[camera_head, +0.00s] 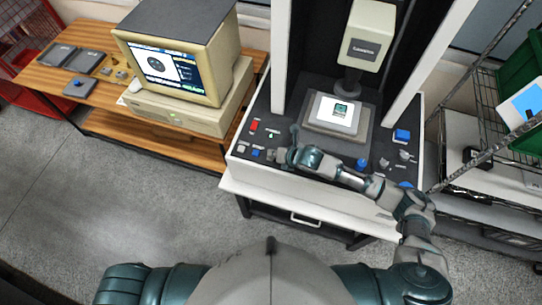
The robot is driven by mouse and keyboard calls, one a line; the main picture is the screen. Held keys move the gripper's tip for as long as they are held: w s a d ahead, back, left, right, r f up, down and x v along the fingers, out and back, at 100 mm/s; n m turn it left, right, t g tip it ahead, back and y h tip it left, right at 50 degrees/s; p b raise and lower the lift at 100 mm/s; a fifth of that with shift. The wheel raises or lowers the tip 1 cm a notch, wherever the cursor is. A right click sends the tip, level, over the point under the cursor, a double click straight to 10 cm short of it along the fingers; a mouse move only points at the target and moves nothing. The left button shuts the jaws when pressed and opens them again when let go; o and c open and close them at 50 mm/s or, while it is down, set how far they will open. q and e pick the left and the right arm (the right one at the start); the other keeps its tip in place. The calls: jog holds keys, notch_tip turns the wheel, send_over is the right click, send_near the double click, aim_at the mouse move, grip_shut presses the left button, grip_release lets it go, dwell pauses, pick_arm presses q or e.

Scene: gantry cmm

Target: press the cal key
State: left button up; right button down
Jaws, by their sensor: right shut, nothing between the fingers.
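The machine's dark control deck (262,107) carries several small keys on its left side: a red one (253,126), a green one (271,134), a blue one (256,153) and a pale one (243,149). Their labels are too small to read, so I cannot tell which is the cal key. My right gripper (280,155) is shut and empty over the front left of this deck, just right of the blue key. It hides part of the deck; I cannot tell whether it touches anything. My left gripper is not in view.
A measuring head (362,45) hangs over a raised stage (338,116) with a white plate. More blue and grey controls (402,135) sit on the right. A computer monitor (172,66) stands on a wooden bench (104,118) at left. A wire rack (478,185) stands at right.

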aim_at(272, 158)
jog(key=shift+f, duration=0.45)
dwell(0.6)
dwell(0.4)
jog(key=shift+a+r+p, duration=0.15)
jog(key=shift+r+p, duration=0.6)
jog(key=shift+r, duration=0.05)
notch_tip(272, 158, up, 5)
jog(key=p, duration=0.5)
jog(key=shift+r, duration=0.1)
jog(key=shift+s, duration=0.1)
dwell(0.4)
